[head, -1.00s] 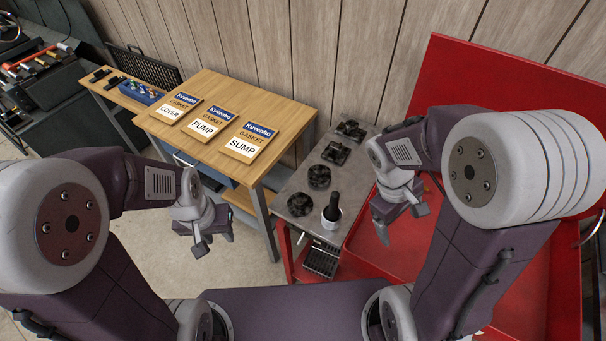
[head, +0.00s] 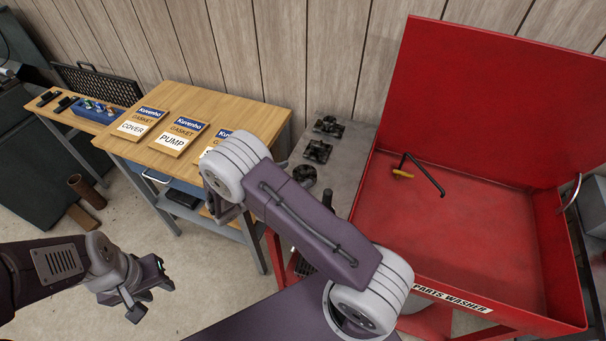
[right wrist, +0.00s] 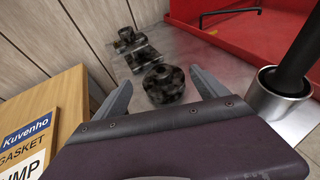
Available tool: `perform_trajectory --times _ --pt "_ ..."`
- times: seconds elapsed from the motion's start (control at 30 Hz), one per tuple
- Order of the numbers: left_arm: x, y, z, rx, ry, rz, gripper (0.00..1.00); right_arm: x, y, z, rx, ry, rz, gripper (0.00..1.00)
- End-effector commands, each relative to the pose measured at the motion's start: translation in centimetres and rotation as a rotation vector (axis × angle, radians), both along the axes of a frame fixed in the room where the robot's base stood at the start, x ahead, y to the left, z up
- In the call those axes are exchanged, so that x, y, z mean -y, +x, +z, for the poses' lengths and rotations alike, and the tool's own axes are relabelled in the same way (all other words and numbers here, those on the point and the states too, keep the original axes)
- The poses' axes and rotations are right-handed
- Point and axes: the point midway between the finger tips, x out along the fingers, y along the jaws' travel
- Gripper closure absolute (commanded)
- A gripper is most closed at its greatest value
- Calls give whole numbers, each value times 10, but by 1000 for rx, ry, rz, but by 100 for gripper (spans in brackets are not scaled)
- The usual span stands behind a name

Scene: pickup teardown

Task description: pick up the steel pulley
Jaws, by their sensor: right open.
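Blackened, greasy parts stand in a row on a grey metal top. In the right wrist view a round one with a hole in its top (right wrist: 163,88) lies between the tips of my right gripper (right wrist: 161,77), which is open and apart from it. Two others, a middle one (right wrist: 141,59) and a far one (right wrist: 127,39), stand behind it. Grime hides the metal, so I cannot tell for certain which is the steel pulley. My left gripper (head: 148,299) is open and empty above the floor.
A metal cup (right wrist: 279,98) with a black-handled tool stands right of the row. The red parts washer (head: 440,230) has its lid raised and a black spout inside. A wooden bench (head: 240,105) with gasket packets stands left. Wall panels rise behind.

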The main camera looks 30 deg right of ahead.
Motion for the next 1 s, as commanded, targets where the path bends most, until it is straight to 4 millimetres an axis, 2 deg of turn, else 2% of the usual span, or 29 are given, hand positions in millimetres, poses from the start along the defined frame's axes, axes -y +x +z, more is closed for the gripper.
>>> perform_trajectory --times 0.13,0.27,0.4,0.67,0.9,0.97,1.0 --pt "0 0 3 0 0 0 64 6 1 -1 -1 0 -2 17" --pt "0 0 13 0 0 0 64 28 7 -6 -2 -1 -6 17" --pt "0 0 15 0 0 0 64 46 14 -15 -1 0 -4 17" --pt "0 0 15 0 0 0 64 49 15 -17 1 0 -1 17" --pt "0 0 15 0 0 0 64 49 15 -18 0 2 -1 84" --pt "0 0 14 0 0 0 64 49 15 -18 0 3 -1 100" --pt "0 0 14 0 0 0 64 49 15 -19 -1 4 -1 100"
